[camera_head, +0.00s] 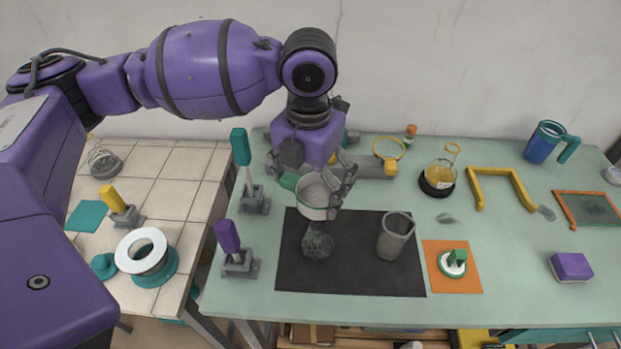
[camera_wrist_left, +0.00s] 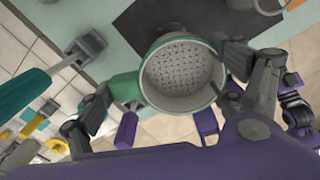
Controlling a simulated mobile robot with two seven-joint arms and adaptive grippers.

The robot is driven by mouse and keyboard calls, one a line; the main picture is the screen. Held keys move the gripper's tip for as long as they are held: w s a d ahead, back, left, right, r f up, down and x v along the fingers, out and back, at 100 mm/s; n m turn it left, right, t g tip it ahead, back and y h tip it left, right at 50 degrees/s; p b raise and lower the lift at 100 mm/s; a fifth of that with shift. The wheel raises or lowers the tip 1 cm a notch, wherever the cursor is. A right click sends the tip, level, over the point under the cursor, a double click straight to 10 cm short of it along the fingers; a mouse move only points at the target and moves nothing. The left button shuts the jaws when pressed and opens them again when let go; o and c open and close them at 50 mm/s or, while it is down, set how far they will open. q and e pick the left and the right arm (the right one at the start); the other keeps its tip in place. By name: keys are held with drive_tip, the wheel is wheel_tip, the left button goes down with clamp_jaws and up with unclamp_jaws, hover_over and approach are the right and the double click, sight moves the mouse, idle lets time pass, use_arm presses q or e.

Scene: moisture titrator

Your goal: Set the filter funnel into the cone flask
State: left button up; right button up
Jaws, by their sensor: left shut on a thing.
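The filter funnel (camera_head: 316,196) is a white bowl with a perforated floor and a green part on its left side. It also fills the middle of the left wrist view (camera_wrist_left: 183,76). My left gripper (camera_head: 318,184) is shut on the funnel, its fingers on either side, and holds it up over the back of the black mat. A dark, see-through vessel (camera_head: 318,243), which looks like the cone flask, stands on the mat just below the funnel. The funnel's lower end is hard to make out, so I cannot tell whether it touches the vessel. My right gripper is not in view.
A grey jug (camera_head: 395,237) stands on the black mat (camera_head: 350,280) right of the see-through vessel. An amber-filled flask (camera_head: 440,174) sits further back right. Upright teal-handled (camera_head: 241,148) and purple-handled (camera_head: 228,236) items stand left of the mat. The front of the mat is clear.

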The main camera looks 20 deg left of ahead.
use_arm(q)
drive_tip(key=shift+r, duration=0.1)
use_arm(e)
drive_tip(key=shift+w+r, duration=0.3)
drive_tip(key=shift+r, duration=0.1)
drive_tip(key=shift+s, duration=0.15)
use_arm(q)
drive_tip(key=o, duration=0.7)
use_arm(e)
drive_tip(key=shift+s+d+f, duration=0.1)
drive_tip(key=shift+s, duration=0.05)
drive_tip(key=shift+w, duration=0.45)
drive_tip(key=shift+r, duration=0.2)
use_arm(q)
drive_tip(key=shift+r+p, duration=0.45)
drive_tip(key=shift+r, duration=0.05)
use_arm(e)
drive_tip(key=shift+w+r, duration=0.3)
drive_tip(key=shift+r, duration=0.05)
use_arm(q)
drive_tip(key=shift+r, duration=0.4)
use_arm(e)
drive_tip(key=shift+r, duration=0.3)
